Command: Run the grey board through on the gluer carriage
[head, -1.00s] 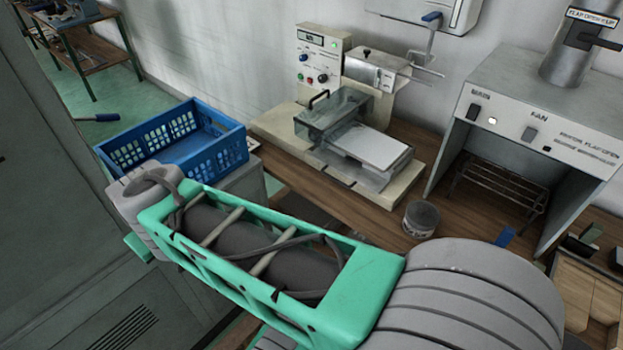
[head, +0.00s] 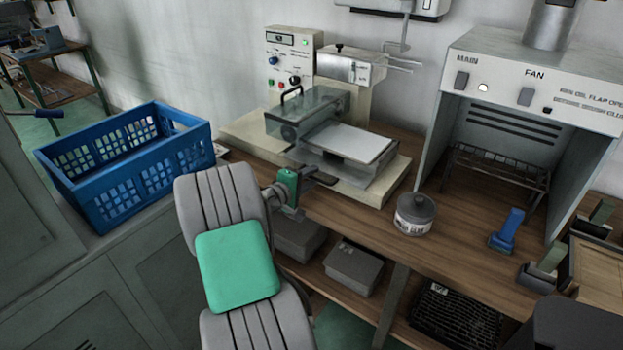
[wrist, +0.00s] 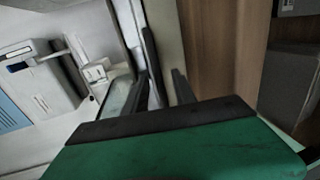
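The gluer (head: 318,110) stands on the bench against the wall, with a clear hood and a control panel. Its carriage (head: 372,176) sticks out to the front right. The pale grey board (head: 350,143) lies flat on the carriage, its back left end close to the hood. My gripper (head: 322,176) is at the front left edge of the gluer's base, beside the carriage. In the wrist view, my gripper (wrist: 164,55) shows two dark fingers standing apart, with pale machine surface behind the gap. Nothing is clearly held. Whether the fingers touch the machine cannot be told.
A blue crate (head: 128,165) stands left of the gluer. Grey boxes (head: 354,267) sit on the shelf below. Bench is clear between gluer and pot.

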